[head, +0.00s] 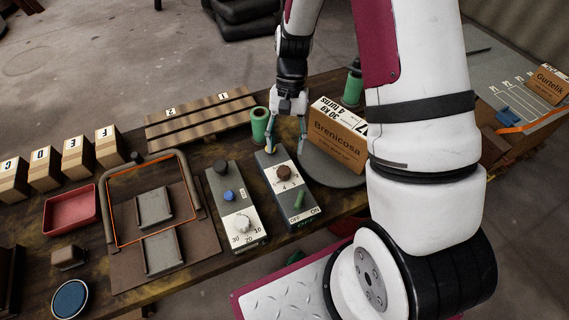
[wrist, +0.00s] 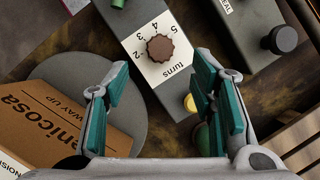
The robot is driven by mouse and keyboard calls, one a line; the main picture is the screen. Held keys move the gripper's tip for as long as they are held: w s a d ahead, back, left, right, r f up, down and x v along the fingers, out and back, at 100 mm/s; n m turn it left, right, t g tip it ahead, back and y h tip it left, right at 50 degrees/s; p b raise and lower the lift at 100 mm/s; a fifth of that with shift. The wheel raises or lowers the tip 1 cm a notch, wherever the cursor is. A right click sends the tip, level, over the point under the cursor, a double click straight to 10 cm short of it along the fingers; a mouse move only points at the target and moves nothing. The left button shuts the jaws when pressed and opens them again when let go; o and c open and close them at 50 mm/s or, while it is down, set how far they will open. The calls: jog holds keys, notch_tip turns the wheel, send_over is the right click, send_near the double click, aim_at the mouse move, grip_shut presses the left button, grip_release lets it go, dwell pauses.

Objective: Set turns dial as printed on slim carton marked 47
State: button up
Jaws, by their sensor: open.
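The brown turns dial (head: 283,172) sits on a white plate on a grey control box. In the wrist view the dial (wrist: 160,48) is ringed by the numbers 2 to 5 and the word "turns"; I cannot tell its pointer setting. My gripper (head: 287,143) is open and empty, above the box just behind the dial. The wrist view shows the fingers (wrist: 162,85) apart, dial beyond them. A brown carton (head: 335,143) labelled "Brenicosa" stands on a round grey plate (head: 312,172). Its top reads about "30 KG 4 TURNS"; my arm partly hides a large number, perhaps ending in 7.
A green ON/OFF lever (head: 300,199) is on the same box. A second box with a white knob (head: 243,223) and a blue button (head: 229,196) stands left. A green cylinder (head: 259,124) stands behind. A "Gurtelik" carton (head: 546,84) is at far right.

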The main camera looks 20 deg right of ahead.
aim_at(284, 170)
jog(key=x, duration=0.7)
jog(key=shift+c, duration=0.6)
jog(key=c, duration=1)
